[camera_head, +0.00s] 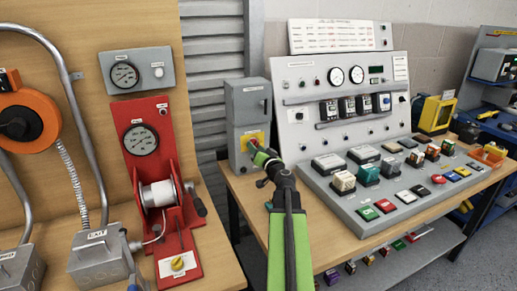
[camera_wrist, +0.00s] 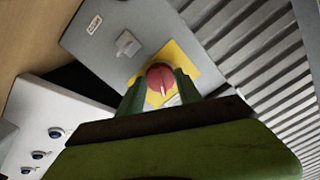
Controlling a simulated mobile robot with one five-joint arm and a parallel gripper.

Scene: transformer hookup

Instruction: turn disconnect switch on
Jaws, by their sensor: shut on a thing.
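The disconnect switch is a grey upright box (camera_head: 247,105) at the left end of the workbench with the control panel. Its red rotary knob (camera_wrist: 160,78) sits on a yellow plate (camera_wrist: 184,57) and shows in the wrist view between my fingers. In the head view my green arm reaches up to the box, and my gripper (camera_head: 262,156) covers most of the knob and part of the yellow plate. In the wrist view my gripper (camera_wrist: 158,90) is shut on the red knob, one green finger on each side. A light pointer mark shows on the knob's lower part.
A sloped control console (camera_head: 345,95) with gauges, breakers and buttons stands right of the box. A red winch stand (camera_head: 150,135) with gauge and spool is on the left bench. Ribbed grey metal (camera_head: 205,75) lies behind. A gap separates the benches.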

